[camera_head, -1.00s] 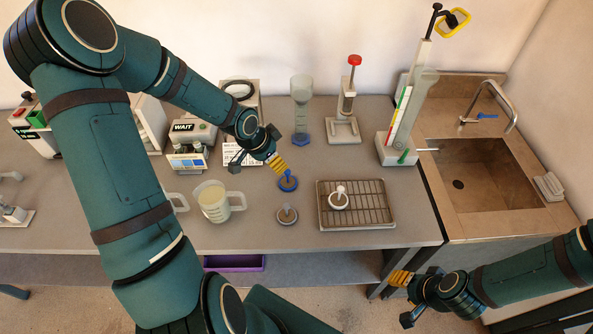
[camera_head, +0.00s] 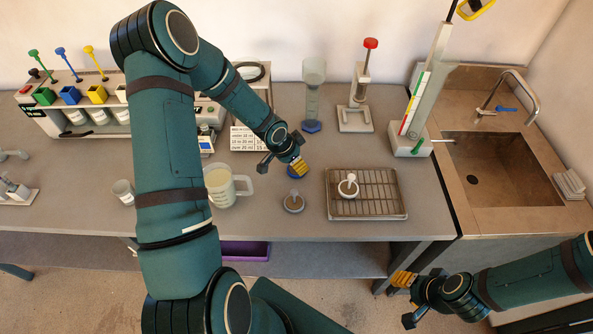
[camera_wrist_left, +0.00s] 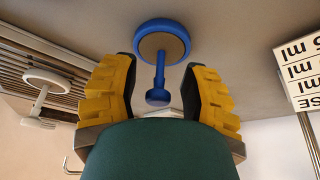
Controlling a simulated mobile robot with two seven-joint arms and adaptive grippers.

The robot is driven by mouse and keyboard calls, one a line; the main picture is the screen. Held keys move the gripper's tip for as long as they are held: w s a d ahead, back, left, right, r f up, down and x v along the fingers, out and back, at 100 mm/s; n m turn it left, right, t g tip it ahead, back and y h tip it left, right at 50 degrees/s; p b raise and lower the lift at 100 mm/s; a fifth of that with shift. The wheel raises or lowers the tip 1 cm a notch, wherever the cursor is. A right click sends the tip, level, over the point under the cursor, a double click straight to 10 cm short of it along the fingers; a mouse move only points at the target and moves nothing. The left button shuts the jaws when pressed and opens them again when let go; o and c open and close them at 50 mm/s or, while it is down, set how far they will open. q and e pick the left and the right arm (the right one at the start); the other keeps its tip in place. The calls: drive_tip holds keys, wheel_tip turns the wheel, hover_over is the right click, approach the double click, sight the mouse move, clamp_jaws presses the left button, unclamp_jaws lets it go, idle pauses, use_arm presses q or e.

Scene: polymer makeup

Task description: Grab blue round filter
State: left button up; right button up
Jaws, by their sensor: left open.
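The blue round filter (camera_wrist_left: 160,42) has a blue-rimmed disc and a blue stem with a knob. In the left wrist view its stem stands between the two yellow fingers of my left gripper (camera_wrist_left: 158,95), with gaps on both sides. In the head view the blue filter (camera_head: 297,172) is mostly hidden under my left gripper (camera_head: 296,158). My left gripper is open. My right gripper (camera_head: 404,300) hangs in front of the bench at the lower right, away from the filter; its finger opening is unclear.
A grey filter (camera_head: 293,202) stands just in front. A white filter (camera_head: 347,187) sits on the wire rack tray (camera_head: 384,212) to the right. A beaker with pale liquid (camera_head: 219,188) is to the left. A clear cylinder (camera_head: 312,95) stands behind.

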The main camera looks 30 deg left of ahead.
use_arm(q)
drive_tip(key=shift+w+d+f, duration=0.1)
drive_tip(key=shift+w+f, duration=0.05)
drive_tip(key=shift+f, duration=0.3)
clamp_jaws()
